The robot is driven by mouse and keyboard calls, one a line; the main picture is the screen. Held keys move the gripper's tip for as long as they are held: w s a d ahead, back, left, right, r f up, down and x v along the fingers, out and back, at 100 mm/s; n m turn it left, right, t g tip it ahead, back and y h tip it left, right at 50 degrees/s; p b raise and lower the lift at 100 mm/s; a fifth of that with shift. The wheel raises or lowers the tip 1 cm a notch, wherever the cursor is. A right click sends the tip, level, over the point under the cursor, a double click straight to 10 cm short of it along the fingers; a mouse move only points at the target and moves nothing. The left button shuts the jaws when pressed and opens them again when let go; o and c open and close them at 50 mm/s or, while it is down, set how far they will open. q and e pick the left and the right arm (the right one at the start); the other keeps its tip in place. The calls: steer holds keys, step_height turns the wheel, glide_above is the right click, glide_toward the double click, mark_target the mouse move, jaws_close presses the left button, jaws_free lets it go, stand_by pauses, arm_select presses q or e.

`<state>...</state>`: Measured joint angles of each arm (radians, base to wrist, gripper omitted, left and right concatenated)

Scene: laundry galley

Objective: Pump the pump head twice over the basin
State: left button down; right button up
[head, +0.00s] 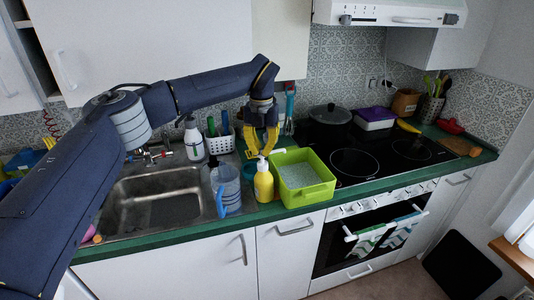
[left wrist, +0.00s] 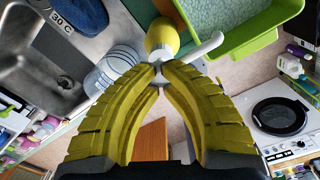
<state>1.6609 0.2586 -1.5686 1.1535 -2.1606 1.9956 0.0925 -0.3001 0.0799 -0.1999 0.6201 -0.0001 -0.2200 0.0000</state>
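The yellow pump bottle (head: 264,186) stands upright on the green counter, just left of the lime-green basin (head: 318,193). The bottle also shows in the left wrist view (left wrist: 161,36). Its white pump head (left wrist: 207,47) has a spout pointing right, toward the basin. The basin holds a pale speckled fill and shows at the top of the left wrist view (left wrist: 262,46). My left gripper (head: 261,153) is right at the top of the bottle. In the left wrist view its yellow fingertips (left wrist: 160,68) are close together and partly hide the pump head; exact contact is unclear. My right gripper is not in view.
A blue-grey pitcher (head: 226,192) stands close left of the bottle, beside the steel sink (head: 155,201). A white spray bottle (head: 194,142) and a utensil caddy (head: 219,142) stand behind. The black cooktop (head: 383,157) is right of the basin.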

arm_select(q)
steer(key=shift+r, duration=2.15)
steer(key=shift+f, duration=0.1)
steer(key=shift+f, duration=2.5)
steer(key=shift+r, duration=2.6)
steer(key=shift+r, duration=3)
